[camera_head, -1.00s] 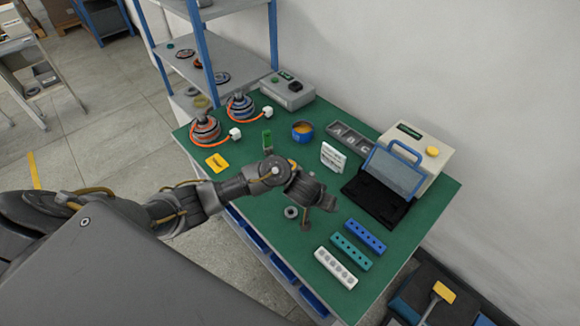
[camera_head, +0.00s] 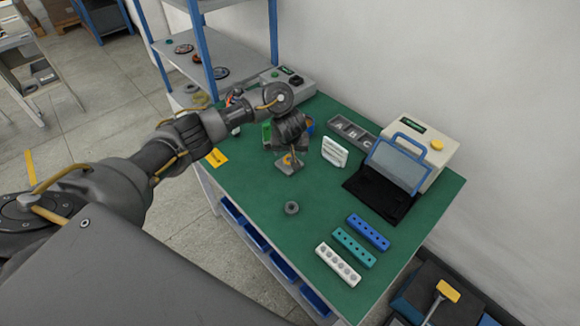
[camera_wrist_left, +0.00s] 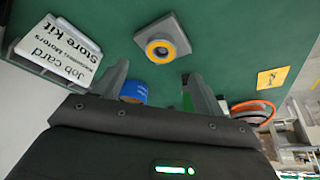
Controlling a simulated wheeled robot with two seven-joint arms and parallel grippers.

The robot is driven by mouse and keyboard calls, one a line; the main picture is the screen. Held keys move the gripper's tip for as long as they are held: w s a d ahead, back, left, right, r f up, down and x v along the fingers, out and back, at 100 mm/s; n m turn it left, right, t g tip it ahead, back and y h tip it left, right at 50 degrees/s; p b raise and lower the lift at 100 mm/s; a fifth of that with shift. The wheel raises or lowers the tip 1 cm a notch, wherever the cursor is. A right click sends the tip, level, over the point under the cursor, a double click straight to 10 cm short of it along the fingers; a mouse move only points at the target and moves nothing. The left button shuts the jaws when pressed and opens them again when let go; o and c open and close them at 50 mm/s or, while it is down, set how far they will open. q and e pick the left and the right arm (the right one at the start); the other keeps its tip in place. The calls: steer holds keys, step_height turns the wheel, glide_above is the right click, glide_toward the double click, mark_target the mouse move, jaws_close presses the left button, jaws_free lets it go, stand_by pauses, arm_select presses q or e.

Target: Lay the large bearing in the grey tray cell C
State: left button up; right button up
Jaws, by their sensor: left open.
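A dark grey ring (camera_head: 291,208), which looks like the large bearing, lies flat on the green table. The grey tray (camera_head: 333,138) with cells marked A, B and C stands at the back; cell C (camera_head: 367,143) is the one nearest the blue-framed panel and looks empty. My left gripper (camera_head: 288,151) is open and empty, farther back than the ring. A square grey block with a yellow ring (camera_wrist_left: 162,47) lies beyond its fingertips in the left wrist view; the block also shows beneath the gripper in the head view (camera_head: 289,166). My right gripper is out of view.
A white job card (camera_head: 335,152) stands between my gripper and the tray. A blue cup (camera_wrist_left: 134,91) is partly hidden by the arm in the head view. Blue, teal and white hole strips (camera_head: 353,248) lie at front right. The table around the ring is clear.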

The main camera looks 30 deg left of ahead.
mark_target(290, 158)
arm_select(q)
steer(key=shift+b+x, duration=0.55)
steer(key=shift+x, duration=0.45)
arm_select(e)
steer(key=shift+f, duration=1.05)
arm_select(q)
steer(key=shift+f, duration=0.1)
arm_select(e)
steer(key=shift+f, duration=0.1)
arm_select(q)
steer(key=b+x, duration=0.4)
steer(key=shift+s, duration=0.1)
steer(key=shift+w+a+f, duration=0.15)
steer(key=shift+w+f, duration=0.15)
steer(key=shift+f, duration=0.2)
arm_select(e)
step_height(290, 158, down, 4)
arm_select(q)
steer(key=shift+c, duration=0.2)
steer(key=c, duration=1.2)
steer(key=shift+o, duration=0.2)
steer(key=shift+r, duration=0.1)
